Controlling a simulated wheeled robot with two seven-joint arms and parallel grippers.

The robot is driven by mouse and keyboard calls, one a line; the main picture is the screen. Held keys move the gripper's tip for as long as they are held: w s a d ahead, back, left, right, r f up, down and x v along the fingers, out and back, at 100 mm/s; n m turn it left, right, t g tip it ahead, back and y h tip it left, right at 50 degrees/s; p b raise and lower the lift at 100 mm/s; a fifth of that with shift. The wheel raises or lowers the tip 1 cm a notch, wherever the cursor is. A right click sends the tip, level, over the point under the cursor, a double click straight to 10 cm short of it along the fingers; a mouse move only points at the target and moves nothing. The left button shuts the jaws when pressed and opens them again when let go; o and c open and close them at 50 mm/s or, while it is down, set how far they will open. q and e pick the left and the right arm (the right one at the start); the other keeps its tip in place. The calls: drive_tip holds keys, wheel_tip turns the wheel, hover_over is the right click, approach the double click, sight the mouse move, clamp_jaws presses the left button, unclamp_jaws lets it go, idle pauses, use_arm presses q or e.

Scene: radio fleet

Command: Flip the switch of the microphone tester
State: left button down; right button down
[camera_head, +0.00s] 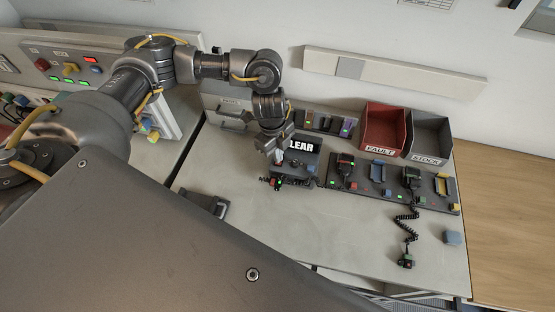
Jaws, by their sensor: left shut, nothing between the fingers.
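The microphone tester (311,163) appears to be the dark box on the worktop, with a lit sign whose visible letters read "LEAR". My left gripper (279,158) points down at the left side of this box, shut and empty, and covers part of it. I cannot tell whether the fingertips touch the box. The switch cannot be made out at this size. A dark hand microphone (277,184) with red and green spots lies at the box's front left, its coiled cord beside it. My right gripper is out of view.
A dark row of docks (392,188) stands right of the tester. A red FAULT bin (383,130) and grey STOCK bin (429,137) stand behind it. Another microphone (405,262) on a coiled cord and a blue block (452,237) lie at front right. The worktop (320,230) is clear in front.

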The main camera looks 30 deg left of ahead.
use_arm(q)
drive_tip(key=shift+f+b, duration=0.45)
drive_tip(key=shift+f, duration=0.35)
drive_tip(key=shift+r, duration=0.15)
wheel_tip(320, 180, up, 7)
drive_tip(key=p, duration=0.7)
idle(0.7)
